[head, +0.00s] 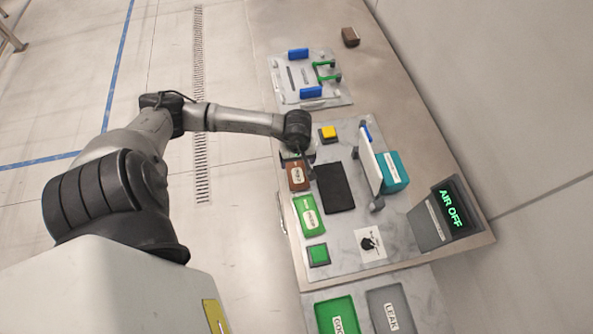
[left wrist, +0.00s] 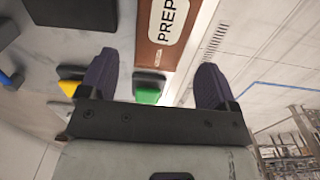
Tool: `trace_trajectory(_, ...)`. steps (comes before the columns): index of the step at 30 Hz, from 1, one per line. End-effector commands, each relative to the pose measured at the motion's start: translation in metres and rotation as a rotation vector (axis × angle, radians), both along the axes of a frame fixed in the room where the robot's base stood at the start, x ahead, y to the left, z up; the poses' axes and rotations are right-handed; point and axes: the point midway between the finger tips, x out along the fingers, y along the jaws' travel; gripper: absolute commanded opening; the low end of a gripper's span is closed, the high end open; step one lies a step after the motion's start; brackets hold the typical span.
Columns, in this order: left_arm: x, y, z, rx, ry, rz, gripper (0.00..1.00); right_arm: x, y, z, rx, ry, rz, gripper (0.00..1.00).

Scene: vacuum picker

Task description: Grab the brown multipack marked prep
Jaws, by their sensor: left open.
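The brown multipack (head: 298,177) with a white label lies at the left edge of the grey worktop, just below my left gripper in the head view. In the left wrist view the pack (left wrist: 153,52) shows its label reading PREP. My left gripper (head: 298,157) is at the far end of the pack, partly hidden under the wrist. In the left wrist view the open jaws (left wrist: 155,80) have nothing held between them, and the pack lies beyond the fingertips. My right gripper is in neither view.
A green labelled pack (head: 308,216) and a green button (head: 318,254) lie nearer. A black pad (head: 334,188) is right of the brown pack. A yellow button (head: 328,133), an upright white panel (head: 369,165), a teal box (head: 396,170) and an AIR OFF display (head: 446,213) stand around.

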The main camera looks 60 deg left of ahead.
Motion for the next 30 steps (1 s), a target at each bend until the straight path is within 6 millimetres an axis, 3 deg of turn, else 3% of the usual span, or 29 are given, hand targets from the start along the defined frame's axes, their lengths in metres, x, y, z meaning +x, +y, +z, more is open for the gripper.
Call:
trace_trajectory(5, -0.001, -0.001, -0.007, -0.002, 0.002, 0.001, 0.83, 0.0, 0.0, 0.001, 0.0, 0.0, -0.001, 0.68)
trace_trajectory(17, -0.004, -0.003, -0.052, -0.002, 0.002, 0.001, 0.83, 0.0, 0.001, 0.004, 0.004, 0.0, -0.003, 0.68)
trace_trajectory(26, -0.004, -0.003, -0.056, 0.0, -0.001, 0.0, 0.83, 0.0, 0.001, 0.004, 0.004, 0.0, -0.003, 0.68)
trace_trajectory(30, -0.004, -0.003, -0.056, 0.0, -0.001, 0.0, 0.72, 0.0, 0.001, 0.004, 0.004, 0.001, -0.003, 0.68)
